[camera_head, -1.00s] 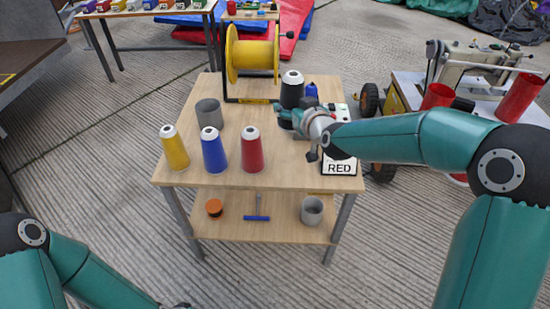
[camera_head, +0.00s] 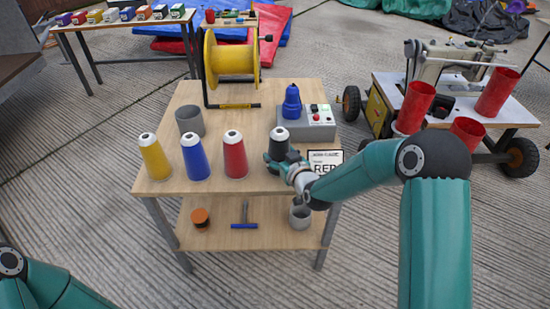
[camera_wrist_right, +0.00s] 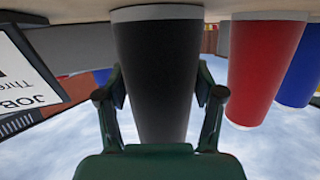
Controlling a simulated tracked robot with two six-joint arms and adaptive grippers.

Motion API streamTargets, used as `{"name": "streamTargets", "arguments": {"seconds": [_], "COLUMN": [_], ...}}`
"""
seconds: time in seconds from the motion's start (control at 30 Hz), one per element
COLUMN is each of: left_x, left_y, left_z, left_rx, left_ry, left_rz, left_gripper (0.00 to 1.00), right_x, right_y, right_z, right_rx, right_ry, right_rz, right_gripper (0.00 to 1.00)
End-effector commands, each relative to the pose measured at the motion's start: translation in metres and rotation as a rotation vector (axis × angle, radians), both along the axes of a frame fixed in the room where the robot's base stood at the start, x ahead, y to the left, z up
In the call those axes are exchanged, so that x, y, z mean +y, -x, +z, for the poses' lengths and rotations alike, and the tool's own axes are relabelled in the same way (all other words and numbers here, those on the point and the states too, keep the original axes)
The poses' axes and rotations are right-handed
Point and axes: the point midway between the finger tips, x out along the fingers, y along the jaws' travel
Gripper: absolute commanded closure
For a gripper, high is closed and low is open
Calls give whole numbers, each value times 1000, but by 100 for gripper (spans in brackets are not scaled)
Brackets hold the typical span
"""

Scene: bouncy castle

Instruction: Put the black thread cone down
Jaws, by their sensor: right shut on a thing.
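The black thread cone (camera_head: 279,138) is upright over the front right of the wooden table (camera_head: 255,105), in line with the other cones. My right gripper (camera_head: 283,160) is shut on it from the front right. In the right wrist view the picture is upside down, and my fingers (camera_wrist_right: 160,97) lie on both sides of the black cone (camera_wrist_right: 158,70). Its base is at or very near the tabletop (camera_wrist_right: 80,8); I cannot tell whether it touches. My left gripper is outside the view.
Yellow (camera_head: 155,158), blue (camera_head: 195,158) and red (camera_head: 235,156) cones stand to the left. Behind are a grey cup (camera_head: 190,121), a yellow spool (camera_head: 232,58) and a grey control box (camera_head: 306,124) with a blue object (camera_head: 292,101). A job card (camera_head: 325,161) stands at right.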

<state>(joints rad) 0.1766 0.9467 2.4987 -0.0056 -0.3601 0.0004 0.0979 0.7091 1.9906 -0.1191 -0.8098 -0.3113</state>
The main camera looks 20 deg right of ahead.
Motion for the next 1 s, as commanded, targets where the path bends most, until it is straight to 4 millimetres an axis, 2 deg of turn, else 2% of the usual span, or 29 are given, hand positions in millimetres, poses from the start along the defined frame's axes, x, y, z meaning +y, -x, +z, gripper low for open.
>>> {"name": "streamTargets", "arguments": {"seconds": [0.2, 0.23, 0.37, 0.77, 0.87, 1.0], "left_x": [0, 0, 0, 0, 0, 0], "left_y": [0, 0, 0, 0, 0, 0], "left_z": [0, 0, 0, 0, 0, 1], "left_rx": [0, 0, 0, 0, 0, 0], "left_ry": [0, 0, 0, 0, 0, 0], "left_rz": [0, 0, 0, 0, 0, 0], "left_gripper": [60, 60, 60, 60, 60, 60], "right_x": [0, 0, 0, 0, -1, -2], "right_y": [-1, 0, 0, 2, 9, 28], "right_z": [-1, -2, -2, 0, 2, 8], "right_rx": [-5, -2, -2, -2, -2, -2], "right_ry": [1, 1, 1, 1, 1, 0], "right_rz": [-1, 0, 0, 0, 0, 1], "right_gripper": [79, 30, 8, 8, 8, 8]}}
